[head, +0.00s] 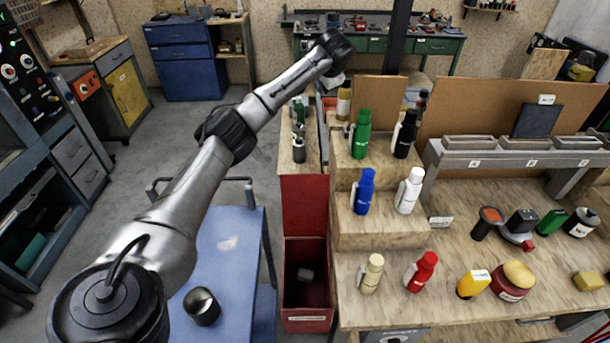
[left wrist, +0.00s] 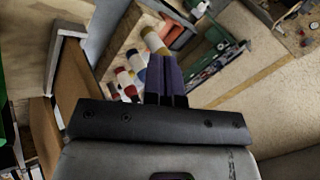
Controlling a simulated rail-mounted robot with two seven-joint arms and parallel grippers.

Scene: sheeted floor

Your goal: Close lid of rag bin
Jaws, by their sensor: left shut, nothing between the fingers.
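The rag bin (head: 307,319) is a red box on the floor between the blue cart and the wooden bench, with a pale label on its front. Its top is open and a small greyish thing lies inside. A red panel (head: 305,205), which looks like its lid, stands raised at the back of the opening. My left gripper (head: 334,82) is far beyond and above the bin, near the back of the bench, small and partly hidden by my wrist. In the left wrist view its fingers (left wrist: 165,80) are together and empty. My right gripper is not in view.
A blue cart (head: 230,250) with a dark cup (head: 202,305) stands left of the bin. The bench (head: 450,270) on the right carries several bottles, including a blue one (head: 365,192) and a red one (head: 421,272). A narrow shelf (head: 299,157) with bottles lies behind the lid.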

